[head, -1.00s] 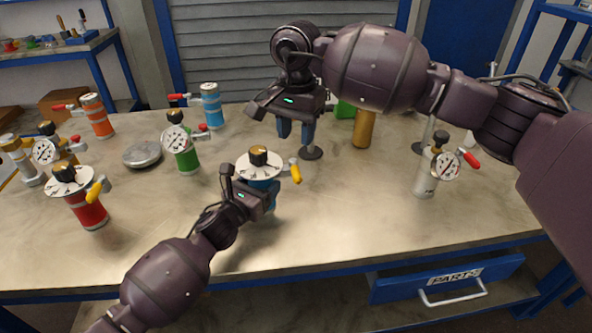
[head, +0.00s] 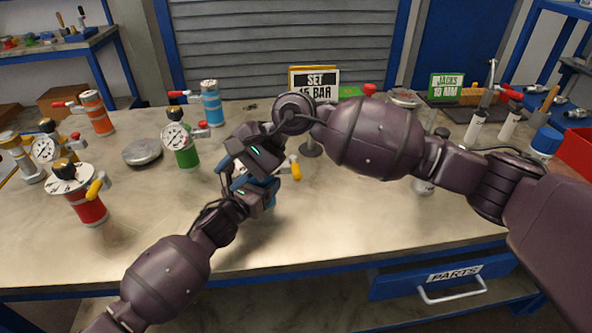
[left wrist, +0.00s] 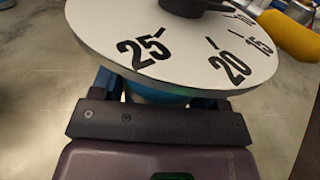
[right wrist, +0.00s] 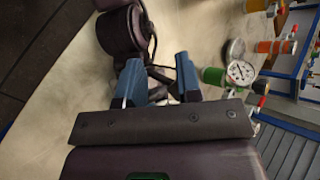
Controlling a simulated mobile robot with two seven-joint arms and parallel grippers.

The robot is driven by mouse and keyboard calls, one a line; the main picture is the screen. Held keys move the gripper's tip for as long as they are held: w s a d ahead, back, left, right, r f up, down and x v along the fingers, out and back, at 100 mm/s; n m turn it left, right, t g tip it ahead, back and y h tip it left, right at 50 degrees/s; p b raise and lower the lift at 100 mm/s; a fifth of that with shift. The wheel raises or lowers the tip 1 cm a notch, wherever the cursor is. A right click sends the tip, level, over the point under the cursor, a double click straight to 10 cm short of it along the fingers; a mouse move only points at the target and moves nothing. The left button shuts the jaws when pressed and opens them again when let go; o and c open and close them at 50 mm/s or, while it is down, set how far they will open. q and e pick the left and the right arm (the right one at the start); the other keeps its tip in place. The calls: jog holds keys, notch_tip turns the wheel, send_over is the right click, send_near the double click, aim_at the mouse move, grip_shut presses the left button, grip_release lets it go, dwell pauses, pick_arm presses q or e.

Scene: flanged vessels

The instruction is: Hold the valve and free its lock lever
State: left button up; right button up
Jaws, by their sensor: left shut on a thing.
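The valve is a blue vessel with a white numbered dial (left wrist: 180,50), a dark knob on top and a yellow lever (head: 295,168). In the left wrist view the lever (left wrist: 290,35) is at the upper right, beside the 15 mark. My left gripper (head: 262,195) is shut on the blue body (left wrist: 155,95) below the dial. My right gripper (head: 232,180) is above and left of the valve in the head view and hides most of it. Its fingers (right wrist: 158,75) are apart, with nothing clearly held; dark parts of my left wrist show beyond them.
A sign (head: 314,82) reads SET 15 BAR. A green gauge vessel (head: 183,150) and a metal disc (head: 142,153) stand left of the arms. A red vessel (head: 85,205) with a yellow lever is nearer the left front.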

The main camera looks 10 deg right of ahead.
aim_at(298, 179)
jog(key=s+a+r+m+t+y, duration=0.2)
jog(key=s+a+m+t+y, duration=0.3)
jog(key=y, duration=0.4)
jog(key=d+f+m+t+h, duration=0.4)
jog(key=d+m+t+h, duration=0.3)
jog(key=d+m+h, duration=0.3)
jog(key=d+f+m+t+h, duration=0.4)
jog(key=d+m+t+h, duration=0.35)
jog(key=m, duration=0.45)
jog(key=shift+g+h, duration=0.25)
jog(key=shift+g, duration=0.2)
jog(key=w, duration=1.1)
jog(key=shift+d+f, duration=0.1)
jog(key=shift+d, duration=0.05)
jog(key=shift+c, duration=0.3)
grip_shut()
